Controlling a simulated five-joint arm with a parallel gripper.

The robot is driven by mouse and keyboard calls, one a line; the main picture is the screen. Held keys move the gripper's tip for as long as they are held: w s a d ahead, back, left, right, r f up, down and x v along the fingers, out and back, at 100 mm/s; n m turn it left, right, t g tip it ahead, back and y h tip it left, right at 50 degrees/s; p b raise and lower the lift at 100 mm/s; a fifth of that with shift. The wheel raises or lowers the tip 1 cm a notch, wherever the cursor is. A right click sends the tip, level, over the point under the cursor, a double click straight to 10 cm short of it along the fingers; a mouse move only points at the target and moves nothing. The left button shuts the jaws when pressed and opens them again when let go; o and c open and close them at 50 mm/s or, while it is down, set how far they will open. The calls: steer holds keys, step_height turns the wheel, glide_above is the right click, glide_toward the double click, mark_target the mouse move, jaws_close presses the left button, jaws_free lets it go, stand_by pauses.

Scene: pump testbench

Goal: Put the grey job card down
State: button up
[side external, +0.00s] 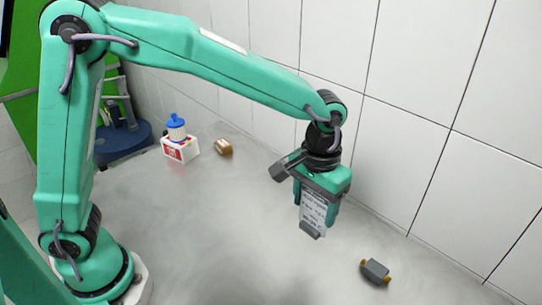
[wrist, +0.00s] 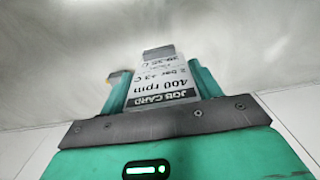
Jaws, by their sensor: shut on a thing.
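The grey job card (side external: 312,214) is a pale printed card with a dark grey end, held upright in my gripper (side external: 317,203). My gripper is shut on it, above the grey bench top. In the wrist view the card (wrist: 163,80) sits between the two green fingers of my gripper (wrist: 160,88). Its print reads "JOB CARD" and "400 rpm". In the side view the card's lower end appears clear of the bench, though the exact height is hard to tell.
A dark grey part with yellow ends (side external: 375,271) lies on the bench at the lower right. A white box (side external: 180,150) with a blue-capped bottle (side external: 176,128) and a small brown block (side external: 222,147) stand at the back left. The middle of the bench (side external: 230,230) is clear. A tiled wall (side external: 420,120) borders it.

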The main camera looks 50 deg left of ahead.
steer(key=shift+w+a+f, duration=1.1)
steer(key=shift+w+f, duration=0.15)
steer(key=shift+f, duration=0.45)
steer(key=shift+w+a+f, duration=1.1)
steer(key=shift+w+f, duration=0.2)
steer(key=shift+f, duration=0.35)
steer(key=shift+w+a+f, duration=1.1)
steer(key=shift+w+f, duration=0.15)
steer(key=shift+f, duration=0.45)
steer(key=shift+f, duration=0.15)
steer(key=o, duration=1)
step_height(320, 180, up, 12)
steer(key=shift+r, duration=0.2)
